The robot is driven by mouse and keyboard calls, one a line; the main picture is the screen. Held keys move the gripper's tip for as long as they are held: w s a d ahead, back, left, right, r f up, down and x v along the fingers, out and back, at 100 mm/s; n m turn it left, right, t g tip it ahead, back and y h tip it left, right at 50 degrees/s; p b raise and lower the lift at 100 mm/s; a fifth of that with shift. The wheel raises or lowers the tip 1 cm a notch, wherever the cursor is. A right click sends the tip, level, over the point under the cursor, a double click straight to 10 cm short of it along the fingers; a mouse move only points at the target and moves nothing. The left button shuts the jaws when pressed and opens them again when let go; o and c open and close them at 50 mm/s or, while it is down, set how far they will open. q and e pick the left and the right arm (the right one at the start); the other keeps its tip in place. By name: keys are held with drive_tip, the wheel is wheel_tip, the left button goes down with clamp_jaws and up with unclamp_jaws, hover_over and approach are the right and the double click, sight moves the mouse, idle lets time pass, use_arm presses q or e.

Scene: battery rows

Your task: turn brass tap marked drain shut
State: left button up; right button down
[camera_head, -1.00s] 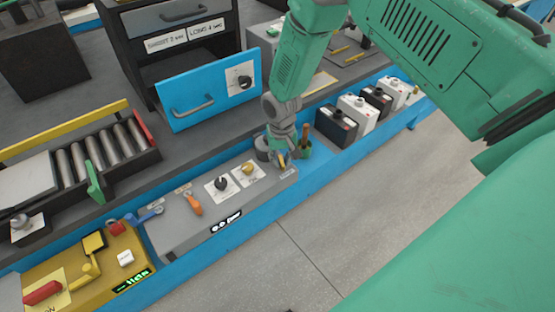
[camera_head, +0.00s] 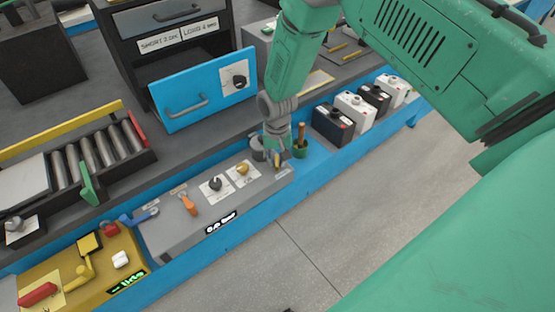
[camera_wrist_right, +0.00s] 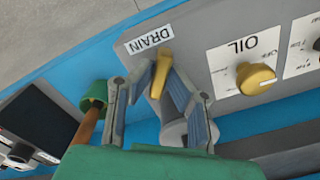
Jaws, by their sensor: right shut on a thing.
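The brass tap (camera_wrist_right: 161,72) is a yellow lever below the DRAIN label (camera_wrist_right: 150,40) in the right wrist view. In the head view the tap (camera_head: 277,160) sits at the right end of the grey panel (camera_head: 185,229), partly hidden by my gripper. My right gripper (camera_wrist_right: 160,80) is shut on the tap lever, with a finger on each side of it. In the head view my right gripper (camera_head: 279,158) reaches down from above onto the panel's end. My left gripper is not in view.
A yellow OIL knob (camera_wrist_right: 256,78) is beside the tap. Several black and white battery boxes (camera_head: 333,125) line the blue bench. An orange lever (camera_head: 188,203) is farther left.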

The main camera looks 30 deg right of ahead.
drive_tip(key=m, duration=0.2)
drive_tip(key=shift+w+a+m, duration=0.15)
drive_tip(key=shift+m, duration=0.25)
drive_tip(key=m, duration=0.3)
drive_tip(key=shift+d+m, duration=0.25)
drive_tip(key=shift+m, duration=0.05)
drive_tip(key=shift+m+b, duration=0.3)
drive_tip(key=shift+m, duration=1.9)
drive_tip(key=shift+w, duration=0.1)
drive_tip(key=c, duration=1.6)
unclamp_jaws()
drive_tip(key=shift+o, duration=0.2)
drive_tip(key=shift+r, duration=0.1)
